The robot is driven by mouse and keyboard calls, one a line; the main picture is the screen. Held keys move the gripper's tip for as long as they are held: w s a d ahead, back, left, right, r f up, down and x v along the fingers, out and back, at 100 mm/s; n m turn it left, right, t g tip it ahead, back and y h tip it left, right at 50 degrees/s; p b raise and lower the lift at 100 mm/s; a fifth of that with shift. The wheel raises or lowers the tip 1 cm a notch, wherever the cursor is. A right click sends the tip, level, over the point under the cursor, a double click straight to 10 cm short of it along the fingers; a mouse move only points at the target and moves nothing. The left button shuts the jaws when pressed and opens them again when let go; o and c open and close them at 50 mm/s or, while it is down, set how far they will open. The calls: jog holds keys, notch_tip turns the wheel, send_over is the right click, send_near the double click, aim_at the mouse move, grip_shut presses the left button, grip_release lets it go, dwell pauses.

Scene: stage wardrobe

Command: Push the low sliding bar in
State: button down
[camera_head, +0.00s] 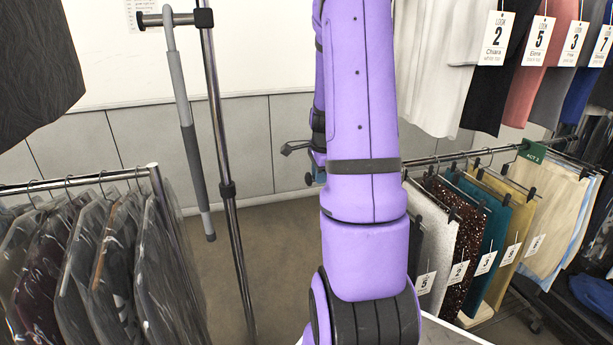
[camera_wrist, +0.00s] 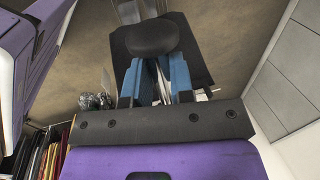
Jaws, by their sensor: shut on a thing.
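My gripper's blue fingers (camera_wrist: 157,80) reach away from the dark wrist plate in the wrist view. They are shut on a dark piece with a rounded end (camera_wrist: 152,37), which looks like the end of the low sliding bar. A wide dark plate lies around this piece, and a pale metal part (camera_wrist: 138,11) shows just past it. The contact between fingers and piece is partly hidden. In the head view my purple arm hides most of the gripper. A dark part (camera_head: 299,147) sticks out left of the arm at that height, and I cannot tell what it belongs to.
A rack of bagged dark clothes (camera_head: 100,255) stands at the left. A metal stand (camera_head: 222,160) with a hanging grey rod (camera_head: 188,130) is left of my arm. Numbered garments (camera_head: 485,235) hang at the right. Bare floor (camera_head: 275,260) lies between, before a grey panelled wall (camera_head: 240,130).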

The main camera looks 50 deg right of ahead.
jog(key=shift+d, duration=0.1)
jog(key=c, duration=1)
grip_release()
notch_tip(320, 180, up, 11)
jog(key=s+a, duration=0.1)
jog(key=shift+s+a+f, duration=0.15)
jog(key=shift+s, duration=0.25)
